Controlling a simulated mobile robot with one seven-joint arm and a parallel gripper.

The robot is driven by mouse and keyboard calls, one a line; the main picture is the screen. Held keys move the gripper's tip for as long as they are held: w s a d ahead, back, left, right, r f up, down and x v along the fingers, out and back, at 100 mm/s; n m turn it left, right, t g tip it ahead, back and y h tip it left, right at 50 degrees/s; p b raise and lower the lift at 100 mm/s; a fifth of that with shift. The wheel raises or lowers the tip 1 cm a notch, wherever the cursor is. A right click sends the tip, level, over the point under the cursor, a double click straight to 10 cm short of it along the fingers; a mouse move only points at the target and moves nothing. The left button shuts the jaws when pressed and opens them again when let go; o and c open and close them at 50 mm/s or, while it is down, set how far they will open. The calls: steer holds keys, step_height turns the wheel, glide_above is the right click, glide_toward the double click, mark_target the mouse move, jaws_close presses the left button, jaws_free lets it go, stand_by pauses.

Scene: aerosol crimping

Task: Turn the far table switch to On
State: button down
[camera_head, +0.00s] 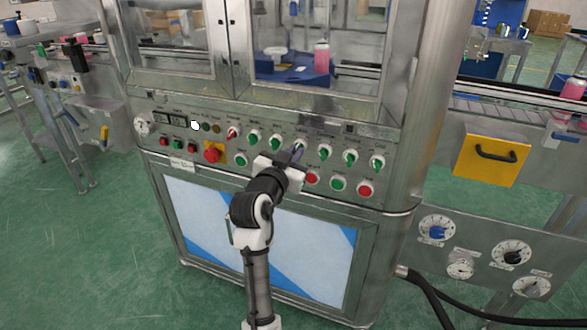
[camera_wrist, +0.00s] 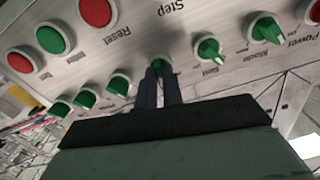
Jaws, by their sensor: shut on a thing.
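My gripper (camera_head: 296,153) is at the row of knob switches on the machine's front panel, with its fingers shut on a green switch (camera_head: 300,144). In the wrist view my gripper (camera_wrist: 160,80) has its two dark fingers on either side of this switch (camera_wrist: 159,65), which sits in a pale ring. The fingers hide most of its handle, so its exact angle is unclear. Its label is too small or hidden to read, so I cannot tell whether it is the far table switch.
More green switches flank it, two at left (camera_head: 275,141) and three at right (camera_head: 350,156). A red switch (camera_head: 233,133) is farther left. Push buttons (camera_head: 311,178) sit just below, close to my gripper. A red emergency knob (camera_head: 213,153) on yellow is at left.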

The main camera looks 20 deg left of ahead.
steer(key=shift+f+m+b, duration=0.1)
steer(key=shift+m+b, duration=1.7)
steer(key=shift+m, duration=0.1)
steer(key=c, duration=1.5)
jaws_free()
steer(key=shift+c, duration=0.2)
steer(key=s+b, duration=0.1)
steer(key=s, duration=1.2)
steer(key=shift+s+a, duration=0.25)
steer(key=shift+s, duration=0.15)
